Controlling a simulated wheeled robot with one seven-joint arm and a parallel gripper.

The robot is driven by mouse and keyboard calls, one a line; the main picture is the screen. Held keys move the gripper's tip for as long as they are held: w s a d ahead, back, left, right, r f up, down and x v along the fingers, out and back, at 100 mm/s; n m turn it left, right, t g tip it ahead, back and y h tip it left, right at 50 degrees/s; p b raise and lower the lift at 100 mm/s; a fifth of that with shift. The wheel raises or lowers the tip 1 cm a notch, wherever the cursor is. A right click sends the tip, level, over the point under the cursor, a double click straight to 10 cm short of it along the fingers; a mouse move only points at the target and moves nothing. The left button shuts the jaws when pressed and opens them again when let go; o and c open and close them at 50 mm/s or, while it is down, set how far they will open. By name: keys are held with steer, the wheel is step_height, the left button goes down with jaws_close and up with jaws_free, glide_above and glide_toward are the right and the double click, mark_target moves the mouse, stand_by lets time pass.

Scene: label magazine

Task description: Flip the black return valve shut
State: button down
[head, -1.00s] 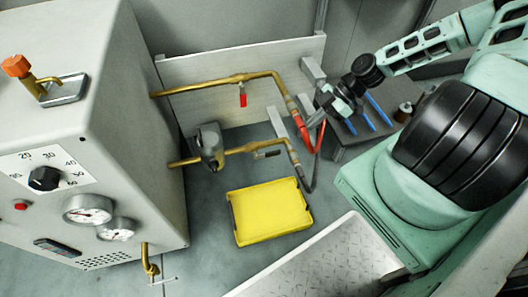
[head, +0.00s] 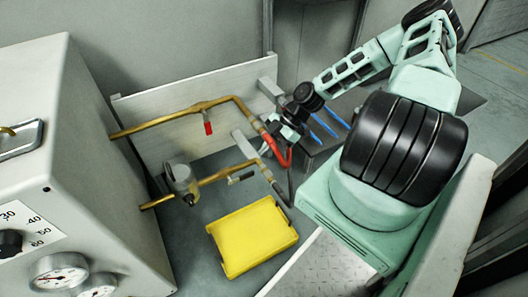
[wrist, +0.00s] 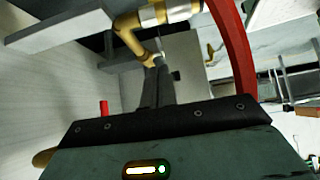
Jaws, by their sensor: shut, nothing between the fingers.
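The black return valve handle (head: 241,178) sits on the lower brass pipe (head: 215,179) in the head view. It lies roughly along the pipe, close under it. My gripper (head: 268,151) is up and to the right of the handle, apart from it, close to the pipe ends and the red hose. The fingertips are small and partly lost against the hoses there. In the wrist view my gripper (wrist: 158,75) shows its fingers together with nothing held, just under a brass pipe elbow (wrist: 130,35). I cannot make out the black handle in the wrist view.
A red valve handle (head: 208,128) hangs down from the upper pipe; it also shows in the wrist view (wrist: 104,107). A red hose (head: 284,157) curves beside my gripper. A grey pump (head: 182,182) sits on the lower pipe. A yellow tray (head: 252,238) lies below.

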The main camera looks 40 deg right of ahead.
mark_target(253, 171)
steer(key=b+x, duration=0.2)
steer(key=x, duration=0.5)
steer(key=shift+a+f, duration=0.2)
steer(key=shift+a, duration=0.05)
steer(key=shift+d+f, duration=0.25)
steer(key=shift+f, duration=0.3)
steer(key=shift+d+f, duration=0.2)
steer(key=shift+f, duration=0.35)
